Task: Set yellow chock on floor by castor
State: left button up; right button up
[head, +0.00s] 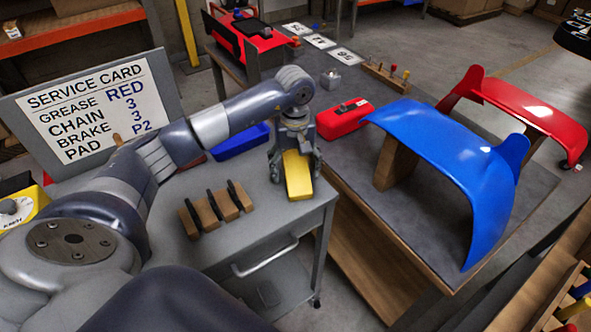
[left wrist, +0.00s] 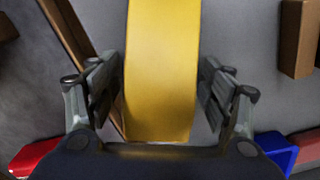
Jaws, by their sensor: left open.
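The yellow chock (head: 298,177) lies on the grey top of the service cart (head: 262,212), near its right edge. My left gripper (head: 295,163) is above it and open, with one finger on each side of the chock. In the left wrist view the chock (left wrist: 162,70) stands between the open fingers, with a visible gap on both sides. A small dark castor (head: 316,302) shows at the foot of the cart's front right leg, on the grey floor. My right gripper is not in view.
A wooden block rack with dark pads (head: 216,208) and a blue tray (head: 240,141) share the cart top. A service card board (head: 95,110) stands behind. Right of the cart, a workbench holds a red box (head: 344,118) and a blue fairing (head: 455,150).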

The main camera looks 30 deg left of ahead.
pick_arm(q)
jog(key=shift+r, duration=0.1)
grip_shut()
